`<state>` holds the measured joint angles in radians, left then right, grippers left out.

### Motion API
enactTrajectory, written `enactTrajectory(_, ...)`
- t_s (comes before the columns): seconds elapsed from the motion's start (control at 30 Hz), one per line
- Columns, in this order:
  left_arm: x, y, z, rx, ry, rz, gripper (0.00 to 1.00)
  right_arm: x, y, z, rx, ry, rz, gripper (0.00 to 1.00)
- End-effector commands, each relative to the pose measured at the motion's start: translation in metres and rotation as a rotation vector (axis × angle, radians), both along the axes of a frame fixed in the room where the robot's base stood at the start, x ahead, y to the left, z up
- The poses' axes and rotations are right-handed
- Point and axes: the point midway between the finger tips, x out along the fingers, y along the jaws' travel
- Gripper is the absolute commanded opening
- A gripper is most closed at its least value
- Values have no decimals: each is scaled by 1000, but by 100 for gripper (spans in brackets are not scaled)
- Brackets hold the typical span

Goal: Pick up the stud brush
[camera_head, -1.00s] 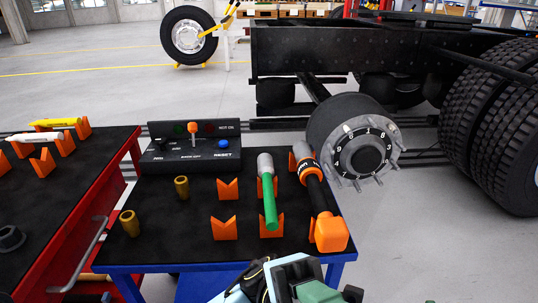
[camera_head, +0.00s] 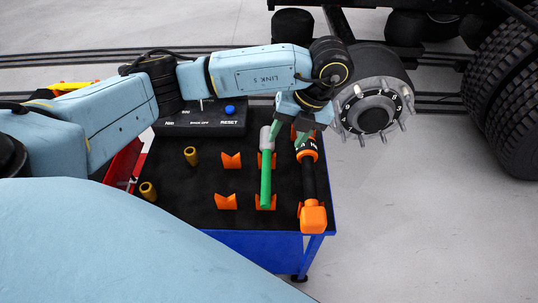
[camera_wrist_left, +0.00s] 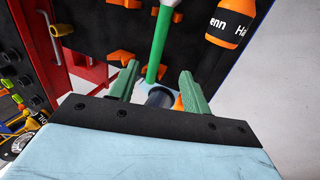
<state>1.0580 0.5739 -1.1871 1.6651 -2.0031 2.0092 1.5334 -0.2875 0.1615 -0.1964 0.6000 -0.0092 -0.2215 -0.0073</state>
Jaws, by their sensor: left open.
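The stud brush, with a green handle (camera_head: 265,187) and a grey cylindrical head, lies lengthwise on orange V-shaped rests (camera_head: 266,203) on the black-topped blue table. My left gripper (camera_head: 290,137) is open, above the far, grey-head end of the brush, between it and the black-and-orange tool. My right gripper is not in view.
A black-and-orange tool (camera_head: 309,185) lies close right of the brush. A control box (camera_head: 200,121) stands behind, left of my gripper. Brass sockets (camera_head: 148,191) and empty orange rests (camera_head: 226,201) are to the left. The wheel hub (camera_head: 373,108) with studs is beyond the table.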

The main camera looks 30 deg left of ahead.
Motion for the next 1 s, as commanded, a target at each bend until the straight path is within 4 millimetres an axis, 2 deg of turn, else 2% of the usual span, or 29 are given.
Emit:
enactTrajectory(0.03, 0, 0, -6, -2, -2, 0, 48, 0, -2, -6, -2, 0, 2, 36)
enactTrajectory(0.17, -2, 2, -17, -5, 1, -1, 48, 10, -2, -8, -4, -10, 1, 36)
enactTrajectory(0.3, -6, 8, -40, -5, 2, -2, 48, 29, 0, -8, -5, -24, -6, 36)
enactTrajectory(0.5, -11, 18, -72, -6, 1, -3, 48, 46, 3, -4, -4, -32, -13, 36)
enactTrajectory(0.77, -14, 25, -89, -6, 0, -2, 48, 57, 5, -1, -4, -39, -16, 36)
enactTrajectory(1.0, -18, 39, -122, -6, 1, -2, 48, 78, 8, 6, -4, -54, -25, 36)
